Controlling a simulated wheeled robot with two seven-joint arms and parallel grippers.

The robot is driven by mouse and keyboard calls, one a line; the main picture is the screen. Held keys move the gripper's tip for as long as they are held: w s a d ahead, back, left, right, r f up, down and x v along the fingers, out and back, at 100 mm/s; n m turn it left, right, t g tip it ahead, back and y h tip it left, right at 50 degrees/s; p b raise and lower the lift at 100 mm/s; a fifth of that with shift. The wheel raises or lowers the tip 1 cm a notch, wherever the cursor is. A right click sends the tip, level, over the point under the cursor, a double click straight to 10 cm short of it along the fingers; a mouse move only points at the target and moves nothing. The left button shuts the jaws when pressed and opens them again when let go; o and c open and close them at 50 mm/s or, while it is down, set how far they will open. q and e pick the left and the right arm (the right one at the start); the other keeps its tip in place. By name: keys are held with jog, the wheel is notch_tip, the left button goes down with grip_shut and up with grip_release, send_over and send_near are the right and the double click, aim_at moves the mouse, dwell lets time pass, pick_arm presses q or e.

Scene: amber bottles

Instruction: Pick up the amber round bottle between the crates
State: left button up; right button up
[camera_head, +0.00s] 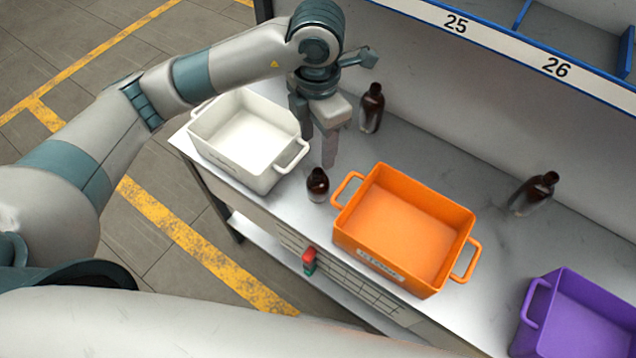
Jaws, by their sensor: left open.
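An amber round bottle (317,186) with a dark cap stands upright on the grey table, between the white crate (204,146) and the orange crate (351,232). A second amber bottle (372,108) stands farther back, near the wall behind the crates. A third amber bottle (535,193) stands at the back right, behind the gap between the orange and purple crates. My left gripper (318,148) is open and points down, above and behind the bottle between the white and orange crates. Its fingers are apart and hold nothing. My right gripper is not in view.
The white crate's right handle and the orange crate's left handle flank the near bottle closely. A purple crate (560,290) stands at the lower right. A shelf (500,45) labelled 25 and 26 runs along the back.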

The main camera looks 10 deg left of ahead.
aim_at(317, 171)
pick_arm(q)
notch_tip(317, 171, down, 11)
jog(key=p, duration=0.3)
jog(key=shift+s+r, duration=0.1)
jog(key=shift+r, duration=0.1)
jog(key=shift+f, duration=0.3)
jog(key=shift+f+p, duration=0.55)
jog(key=shift+p, duration=0.15)
notch_tip(317, 171, down, 3)
jog(key=shift+p, duration=0.8)
jog(key=shift+f, duration=0.55)
